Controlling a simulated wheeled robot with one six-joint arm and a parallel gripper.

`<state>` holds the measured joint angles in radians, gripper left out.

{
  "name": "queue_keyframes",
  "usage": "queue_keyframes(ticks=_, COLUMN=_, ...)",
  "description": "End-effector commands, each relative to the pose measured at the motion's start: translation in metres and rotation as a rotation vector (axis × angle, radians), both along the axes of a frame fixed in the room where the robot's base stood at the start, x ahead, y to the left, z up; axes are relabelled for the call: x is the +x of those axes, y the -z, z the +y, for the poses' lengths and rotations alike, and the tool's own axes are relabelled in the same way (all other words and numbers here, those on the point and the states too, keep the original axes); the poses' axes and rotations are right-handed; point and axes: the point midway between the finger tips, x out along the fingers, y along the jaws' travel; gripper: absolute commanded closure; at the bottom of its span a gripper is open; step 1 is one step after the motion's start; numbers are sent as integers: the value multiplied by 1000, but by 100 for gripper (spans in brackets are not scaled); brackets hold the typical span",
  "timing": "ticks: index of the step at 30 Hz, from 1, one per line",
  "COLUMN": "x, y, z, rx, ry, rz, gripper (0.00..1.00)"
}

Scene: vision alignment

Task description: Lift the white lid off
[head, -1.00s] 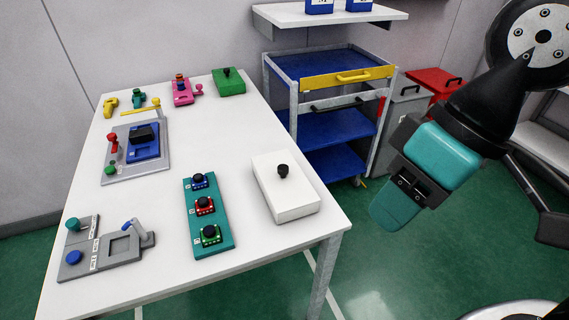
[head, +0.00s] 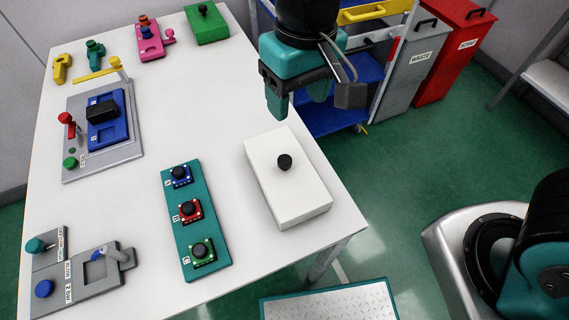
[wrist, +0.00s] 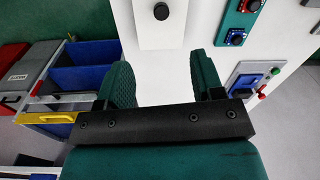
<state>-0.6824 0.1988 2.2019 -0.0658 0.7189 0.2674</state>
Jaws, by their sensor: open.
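The white lid (head: 287,190) is a flat white block with a black knob (head: 284,162) on top. It lies at the right side of the white table in the head view. In the wrist view the white lid (wrist: 160,32) is at the top, with its black knob (wrist: 161,12) near the top edge. My gripper (head: 298,100) is open and empty, with teal fingers pointing down. In the head view it shows above and behind the lid, apart from the knob. In the wrist view the gripper's fingers (wrist: 163,82) stand apart below the lid. What lies under the lid is hidden.
A teal board (head: 196,222) with several black-knobbed units lies left of the lid. A green block (head: 206,27) with a black knob sits at the far edge. A blue-shelved cart (head: 345,95), a grey waste bin (head: 412,75) and a red bin (head: 452,50) stand beyond the table.

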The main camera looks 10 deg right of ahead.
Motion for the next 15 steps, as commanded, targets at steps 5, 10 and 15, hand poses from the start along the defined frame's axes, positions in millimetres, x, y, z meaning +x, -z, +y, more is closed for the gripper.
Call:
queue_keyframes(ticks=5, x=7, y=22, z=18, rx=-55, ry=20, rz=-10, gripper=39)
queue_keyframes(ticks=10, x=7, y=56, z=17, rx=-59, ry=24, rz=-10, gripper=39)
queue_keyframes(ticks=15, x=7, y=95, z=17, rx=-58, ry=24, rz=-9, gripper=39)
